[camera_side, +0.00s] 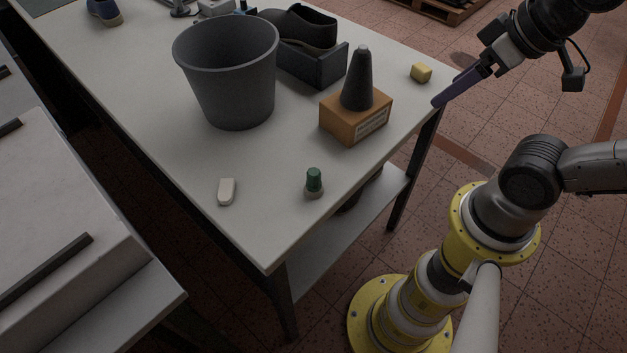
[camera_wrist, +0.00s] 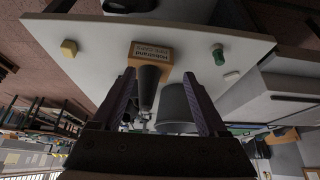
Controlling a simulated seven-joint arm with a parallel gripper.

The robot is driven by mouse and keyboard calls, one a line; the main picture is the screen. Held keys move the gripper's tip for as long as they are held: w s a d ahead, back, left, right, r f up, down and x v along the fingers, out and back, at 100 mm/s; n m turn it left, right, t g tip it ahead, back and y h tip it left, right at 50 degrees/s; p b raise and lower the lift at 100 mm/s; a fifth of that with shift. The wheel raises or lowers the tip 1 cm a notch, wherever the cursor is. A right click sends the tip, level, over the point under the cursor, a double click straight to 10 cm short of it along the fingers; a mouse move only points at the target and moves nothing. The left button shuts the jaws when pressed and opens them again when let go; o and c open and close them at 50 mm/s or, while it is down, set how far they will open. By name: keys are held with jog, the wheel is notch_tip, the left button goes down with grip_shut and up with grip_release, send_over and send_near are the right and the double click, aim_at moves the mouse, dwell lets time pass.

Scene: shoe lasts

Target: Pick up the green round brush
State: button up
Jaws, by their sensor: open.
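The green round brush (camera_side: 314,183) stands upright near the front right edge of the white table in the side view, its green part on top and a pale base below. It also shows at the upper right of the wrist view (camera_wrist: 218,55). My gripper (camera_side: 437,102) is up at the right in the side view, beyond the table's right edge and well away from the brush. In the wrist view its two dark fingers (camera_wrist: 164,103) are spread apart with nothing held between them.
A white eraser-like block (camera_side: 226,191) lies left of the brush. Behind stand a grey bin (camera_side: 228,85), a dark cone (camera_side: 358,80) on a wooden box (camera_side: 345,126), a yellow block (camera_side: 421,73) and a black shoe (camera_side: 305,27) in a dark tray (camera_side: 312,69). Table around the brush is clear.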

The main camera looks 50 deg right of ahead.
jog(key=n, duration=0.2)
jog(key=n+g, duration=0.6)
jog(key=n, duration=1.3)
send_over(314, 171)
notch_tip(314, 171, down, 6)
jog(key=f, duration=0.8)
jog(key=shift+w+a, duration=0.15)
jog(key=shift+a, duration=0.1)
jog(key=shift+d+f, duration=0.2)
jog(key=shift+f, duration=2.55)
grip_shut()
